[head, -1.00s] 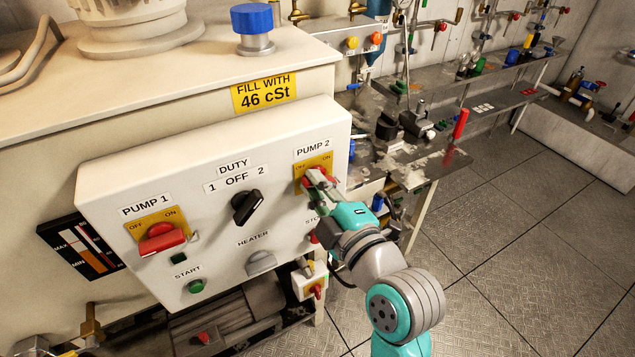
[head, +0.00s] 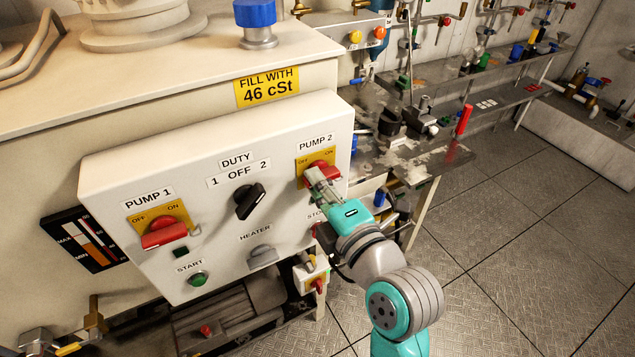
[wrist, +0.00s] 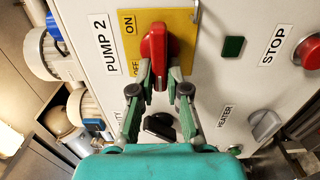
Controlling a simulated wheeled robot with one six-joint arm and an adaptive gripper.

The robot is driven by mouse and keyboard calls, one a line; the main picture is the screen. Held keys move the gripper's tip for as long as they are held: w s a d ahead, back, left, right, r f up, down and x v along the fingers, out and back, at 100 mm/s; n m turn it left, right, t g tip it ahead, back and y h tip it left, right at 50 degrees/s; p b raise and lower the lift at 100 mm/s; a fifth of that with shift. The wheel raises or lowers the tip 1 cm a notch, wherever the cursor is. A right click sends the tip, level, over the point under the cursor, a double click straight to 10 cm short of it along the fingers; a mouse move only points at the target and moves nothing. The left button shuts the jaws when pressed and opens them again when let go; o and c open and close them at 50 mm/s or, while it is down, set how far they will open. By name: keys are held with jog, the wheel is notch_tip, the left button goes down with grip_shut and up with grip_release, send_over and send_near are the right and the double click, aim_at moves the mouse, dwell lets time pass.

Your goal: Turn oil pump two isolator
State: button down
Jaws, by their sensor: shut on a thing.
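The pump 2 isolator is a red handle (head: 320,167) on a yellow OFF/ON plate (head: 304,181), at the upper right of the white control panel (head: 213,150). In the wrist view, the fingertips (wrist: 159,78) are shut on the handle's near end. The fingers hide part of the handle in the head view.
The pump 1 isolator (head: 164,235), black duty switch (head: 250,201), grey heater knob (head: 262,255) and green start button (head: 197,279) share the panel. A red stop button (wrist: 307,53) is close to my gripper. A cluttered bench (head: 410,160) stands right; floor is clear beyond.

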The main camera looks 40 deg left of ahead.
jog(key=shift+f, duration=0.1)
jog(key=c, duration=1.2)
grip_release()
jog(key=shift+o, duration=0.2)
jog(key=v, duration=1.2)
